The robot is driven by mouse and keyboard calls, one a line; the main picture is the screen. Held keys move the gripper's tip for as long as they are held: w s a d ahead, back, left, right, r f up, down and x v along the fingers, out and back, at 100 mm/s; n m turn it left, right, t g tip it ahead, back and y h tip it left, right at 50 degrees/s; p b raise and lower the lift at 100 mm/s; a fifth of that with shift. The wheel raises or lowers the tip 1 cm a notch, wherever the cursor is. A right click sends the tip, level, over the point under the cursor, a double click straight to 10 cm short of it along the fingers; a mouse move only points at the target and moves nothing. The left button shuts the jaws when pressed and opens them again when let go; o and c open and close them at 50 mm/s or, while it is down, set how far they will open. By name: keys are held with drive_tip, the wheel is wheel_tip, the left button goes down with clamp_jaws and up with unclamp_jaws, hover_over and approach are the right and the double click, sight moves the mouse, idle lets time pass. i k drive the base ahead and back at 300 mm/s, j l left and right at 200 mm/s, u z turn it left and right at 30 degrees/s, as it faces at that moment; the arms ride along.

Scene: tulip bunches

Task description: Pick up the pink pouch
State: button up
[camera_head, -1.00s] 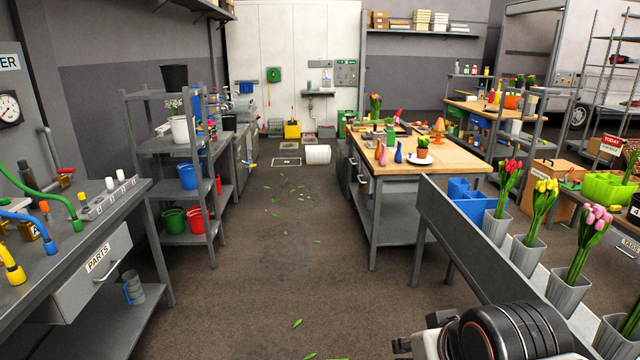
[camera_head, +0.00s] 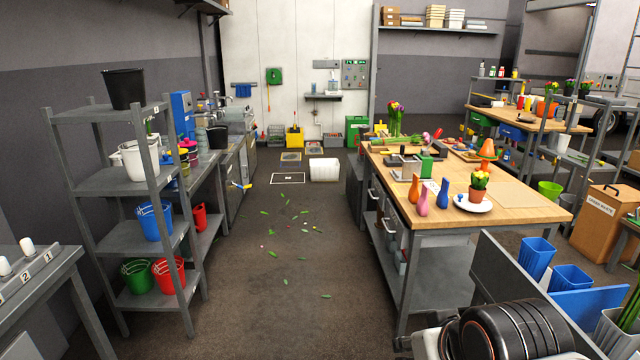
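I cannot make out a clear pink pouch. The closest match in colour is a small pink vase-shaped thing (camera_head: 423,202) near the front left corner of the wooden-topped workbench (camera_head: 520,200). It stands upright between an orange one (camera_head: 413,188) and a blue one (camera_head: 443,194). Part of my own arm, black and light grey, shows at the bottom right, well in front of the bench. My gripper's fingers are not in view.
A grey shelf rack (camera_head: 130,235) with buckets stands left. The floor aisle (camera_head: 290,290) between rack and bench is open, with scattered leaves. A white cylinder (camera_head: 324,169) lies at its far end. A grey stand with blue containers (camera_head: 536,256) is close at right.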

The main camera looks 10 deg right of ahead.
sight(422, 208)
drive_tip(key=i+j+u, duration=0.2)
drive_tip(key=i, duration=0.55)
drive_tip(key=i+l+u, duration=0.1)
drive_tip(key=i+u, duration=0.15)
drive_tip(key=i, duration=0.45)
drive_tip(key=i+l+u, duration=0.2)
drive_tip(key=i, duration=0.55)
drive_tip(key=i+j+z, duration=0.1)
drive_tip(key=i+z, duration=0.2)
drive_tip(key=i, duration=0.15)
drive_tip(key=i+j+z, duration=0.25)
drive_tip(key=i, duration=0.2)
drive_tip(key=i+j+z, duration=0.3)
drive_tip(key=i, duration=0.15)
